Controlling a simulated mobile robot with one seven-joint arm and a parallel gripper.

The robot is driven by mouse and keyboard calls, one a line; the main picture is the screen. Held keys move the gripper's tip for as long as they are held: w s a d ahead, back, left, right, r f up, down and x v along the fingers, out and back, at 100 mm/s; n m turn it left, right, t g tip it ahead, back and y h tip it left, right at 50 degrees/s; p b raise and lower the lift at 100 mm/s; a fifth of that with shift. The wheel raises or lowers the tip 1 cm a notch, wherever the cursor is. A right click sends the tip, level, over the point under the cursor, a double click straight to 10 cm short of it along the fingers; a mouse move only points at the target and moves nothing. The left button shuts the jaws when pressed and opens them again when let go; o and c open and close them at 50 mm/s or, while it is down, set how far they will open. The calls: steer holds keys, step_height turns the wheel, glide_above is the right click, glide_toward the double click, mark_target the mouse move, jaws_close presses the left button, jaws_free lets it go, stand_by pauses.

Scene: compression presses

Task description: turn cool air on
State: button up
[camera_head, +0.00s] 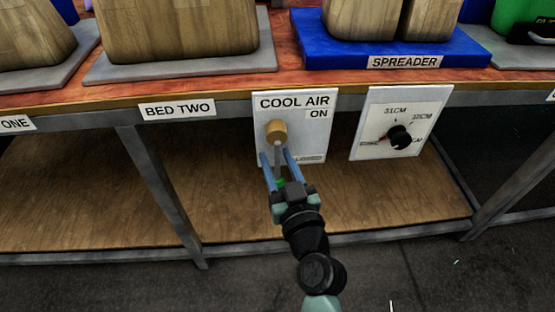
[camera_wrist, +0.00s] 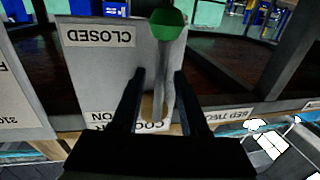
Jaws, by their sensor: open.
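The white COOL AIR panel (camera_head: 308,138) hangs on the bench front, with ON at its upper right and a CLOSED label low down. It also shows upside down in the wrist view (camera_wrist: 95,85). A brass hub (camera_head: 276,131) carries a grey lever (camera_wrist: 166,65) that points down, away from ON, and ends in a green knob (camera_wrist: 167,18). My gripper (camera_head: 276,154) is open at the panel, its blue fingers on either side of the lever in both views. I cannot tell whether a finger touches it. My gripper partly hides the lever's lower end in the head view.
A BED TWO label (camera_head: 177,110) is to the left. The bench top (camera_head: 290,75) overhangs above, with a wooden shelf (camera_head: 90,200) and metal legs below.

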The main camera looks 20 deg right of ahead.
jaws_close()
stand_by(1.3)
